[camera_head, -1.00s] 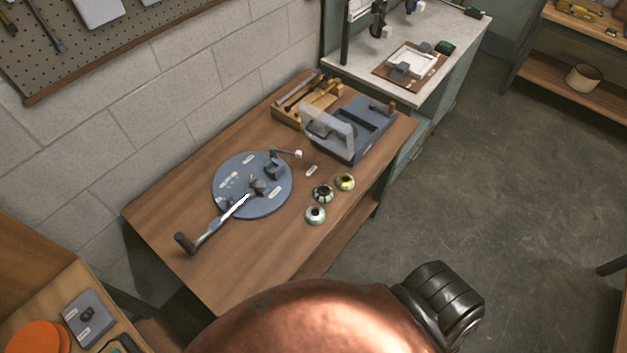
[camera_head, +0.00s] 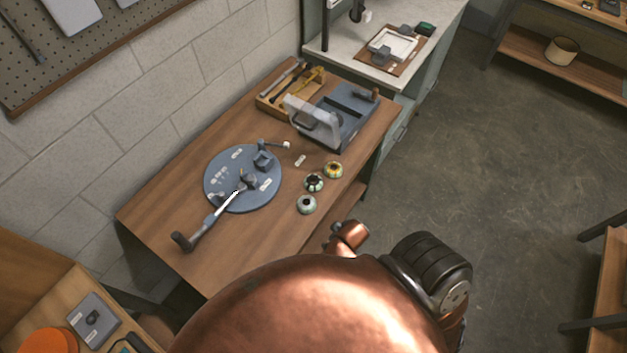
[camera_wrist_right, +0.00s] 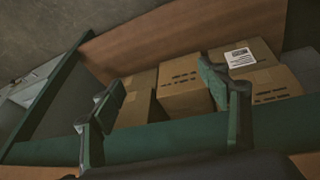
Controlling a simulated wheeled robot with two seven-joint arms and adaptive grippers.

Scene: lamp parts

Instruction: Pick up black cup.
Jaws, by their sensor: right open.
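I cannot make out a plainly black cup. Three small round cup-like pieces stand on the wooden table in the head view. The middle one (camera_head: 314,182) looks darkest, with a black centre. The nearest one (camera_head: 306,204) is pale green with a dark centre, and the farthest one (camera_head: 333,170) has a yellow rim. My right gripper (camera_wrist_right: 160,100) shows only in the right wrist view, with its two fingers apart and nothing between them. It is away from these pieces, facing cardboard boxes. My left gripper is in neither view.
On the wooden table (camera_head: 160,213) are a blue-grey round plate (camera_head: 225,168) with a long-handled tool, a grey device (camera_head: 345,122), and a wooden tool tray (camera_head: 268,104). Cardboard boxes (camera_wrist_right: 185,85) sit behind a green rail (camera_wrist_right: 165,138). The table's front edge is clear.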

